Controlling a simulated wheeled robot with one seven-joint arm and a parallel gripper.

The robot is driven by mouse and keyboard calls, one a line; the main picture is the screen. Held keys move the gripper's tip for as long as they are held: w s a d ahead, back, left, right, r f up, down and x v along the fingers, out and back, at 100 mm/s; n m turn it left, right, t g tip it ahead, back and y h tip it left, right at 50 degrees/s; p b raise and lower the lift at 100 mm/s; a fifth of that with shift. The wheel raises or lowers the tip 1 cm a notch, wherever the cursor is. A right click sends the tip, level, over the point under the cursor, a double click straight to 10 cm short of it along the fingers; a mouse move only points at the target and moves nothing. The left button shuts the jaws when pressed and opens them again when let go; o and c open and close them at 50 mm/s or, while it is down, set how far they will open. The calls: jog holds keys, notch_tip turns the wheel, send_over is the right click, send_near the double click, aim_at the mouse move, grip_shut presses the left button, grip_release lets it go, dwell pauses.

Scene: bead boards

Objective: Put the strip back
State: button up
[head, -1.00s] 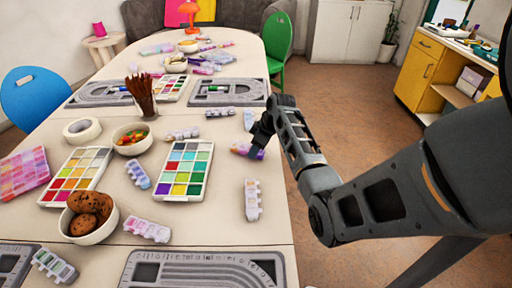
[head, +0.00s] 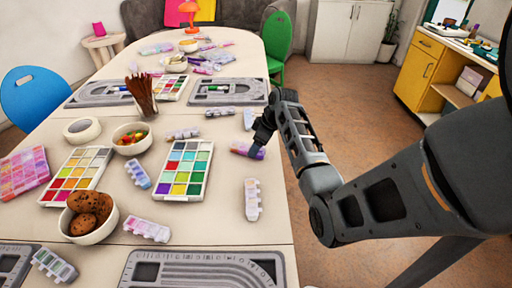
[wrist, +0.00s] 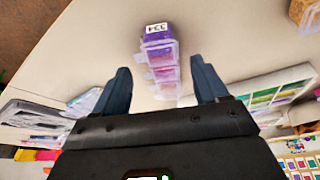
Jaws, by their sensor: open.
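A strip of small clear lidded boxes with purple and pink contents (wrist: 160,62) lies on the table between and beyond my open fingers in the wrist view. Its purple end bears a white label that reads like "334", upside down or turned. In the head view the same strip (head: 246,151) lies near the table's right edge, partly behind my gripper (head: 262,140). My gripper (wrist: 160,88) is open and empty, and its fingers stand on either side of the strip's near part. I cannot tell whether they touch it.
Similar strips lie around: one (head: 252,200) nearer, one (head: 220,112) farther, one (head: 147,230) by the cookie bowl (head: 92,232). A paint-like bead box (head: 184,170) stands left of the strip. Grey bead boards (head: 228,92) lie beyond and in front.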

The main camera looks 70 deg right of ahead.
jog(key=v, duration=1)
dwell(0.3)
